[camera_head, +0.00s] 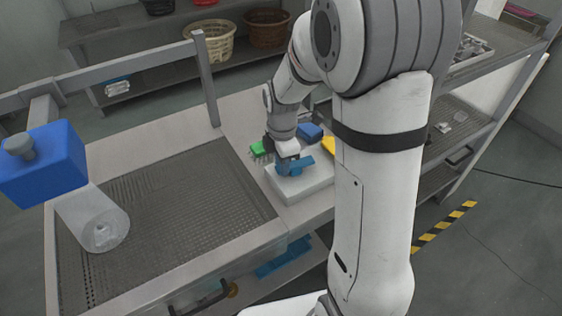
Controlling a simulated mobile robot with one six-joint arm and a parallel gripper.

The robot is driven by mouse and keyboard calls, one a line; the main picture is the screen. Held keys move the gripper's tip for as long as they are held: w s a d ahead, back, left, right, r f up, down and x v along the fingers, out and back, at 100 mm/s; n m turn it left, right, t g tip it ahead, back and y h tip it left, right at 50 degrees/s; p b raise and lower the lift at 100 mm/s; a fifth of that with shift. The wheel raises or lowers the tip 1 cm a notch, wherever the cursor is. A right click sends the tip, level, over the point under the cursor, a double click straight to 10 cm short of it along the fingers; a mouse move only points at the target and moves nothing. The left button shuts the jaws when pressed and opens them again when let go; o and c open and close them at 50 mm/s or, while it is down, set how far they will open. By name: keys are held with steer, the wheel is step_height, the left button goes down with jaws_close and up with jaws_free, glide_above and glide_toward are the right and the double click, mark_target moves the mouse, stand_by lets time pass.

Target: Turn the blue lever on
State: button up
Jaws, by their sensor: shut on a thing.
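The blue lever (302,166) is a small flat blue piece on top of a white block (302,187) on the bench, right of the perforated tank grate. My gripper (287,158) reaches down from above onto the blue part and is shut on it. The fingertips are small and partly hidden by the blue piece. My large white arm covers the right-centre of the view and hides part of the bench. I cannot tell the lever's exact angle.
A green brush (257,148), another blue object (311,131) and a yellow item (328,145) lie close around my gripper. Shelves with baskets (210,38) stand at the back.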

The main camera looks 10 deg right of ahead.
steer(key=o, duration=1)
steer(key=shift+r, duration=0.1)
step_height(320, 180, up, 8)
steer(key=shift+f, duration=0.2)
steer(key=shift+s, duration=0.1)
